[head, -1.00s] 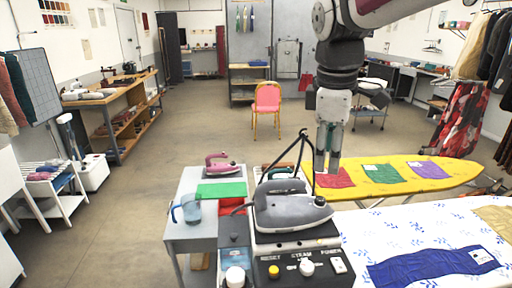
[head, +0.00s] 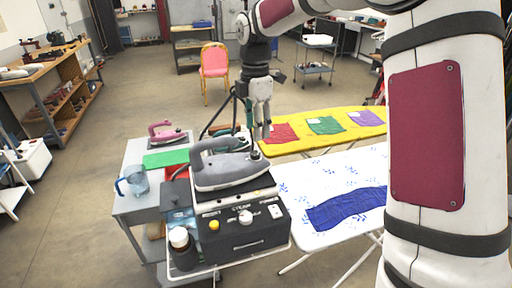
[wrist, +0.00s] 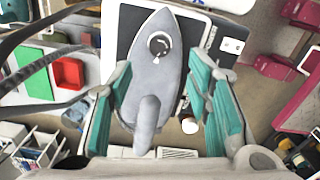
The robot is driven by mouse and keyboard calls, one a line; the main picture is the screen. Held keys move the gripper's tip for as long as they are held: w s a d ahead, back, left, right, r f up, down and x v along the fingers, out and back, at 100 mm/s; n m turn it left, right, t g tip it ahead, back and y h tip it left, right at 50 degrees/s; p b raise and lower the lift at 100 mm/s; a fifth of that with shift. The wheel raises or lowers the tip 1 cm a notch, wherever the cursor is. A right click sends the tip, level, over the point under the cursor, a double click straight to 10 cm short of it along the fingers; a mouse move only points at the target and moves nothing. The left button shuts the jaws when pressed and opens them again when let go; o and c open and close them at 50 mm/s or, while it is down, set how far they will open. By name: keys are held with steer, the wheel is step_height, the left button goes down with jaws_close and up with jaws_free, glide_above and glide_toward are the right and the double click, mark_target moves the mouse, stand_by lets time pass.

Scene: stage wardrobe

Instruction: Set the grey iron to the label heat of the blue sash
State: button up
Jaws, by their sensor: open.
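The grey iron (head: 226,165) rests on a black steam station (head: 245,228) with a yellow button, a white knob and a switch on its front. In the wrist view the grey iron (wrist: 150,75) is seen from above, with a dark round dial (wrist: 160,45) on it. My gripper (head: 262,130) is just right of and behind the iron in the head view. In the wrist view my gripper (wrist: 160,85) is open, its teal fingers either side of the iron in the picture. The blue sash (head: 345,208) lies on a white patterned ironing board; my arm hides its right end, and no label shows.
A yellow ironing board (head: 290,148) with red, green and purple cloths is behind. A pink chair (head: 214,68) stands on open floor.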

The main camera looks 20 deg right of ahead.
mark_target(255, 153)
step_height(255, 153, down, 8)
steer(key=shift+r+p, duration=0.15)
steer(key=shift+p, duration=0.35)
jaws_close()
